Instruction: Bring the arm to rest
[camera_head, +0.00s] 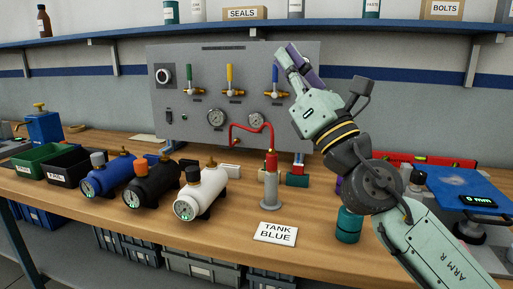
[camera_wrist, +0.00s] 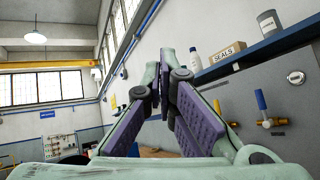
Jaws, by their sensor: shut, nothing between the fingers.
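My gripper (camera_head: 297,62) is raised above the workbench at right of centre, in front of the grey valve panel (camera_head: 190,107). My arm comes in from the lower right of the head view.
Blue, black and white tanks (camera_head: 200,192) lie on the bench (camera_head: 150,225). A grey post with a red top (camera_head: 270,182) and a teal container (camera_head: 348,225) stand near my arm. A blue shelf (camera_head: 130,37) runs above. A card reads "TANK BLUE" (camera_head: 276,232).

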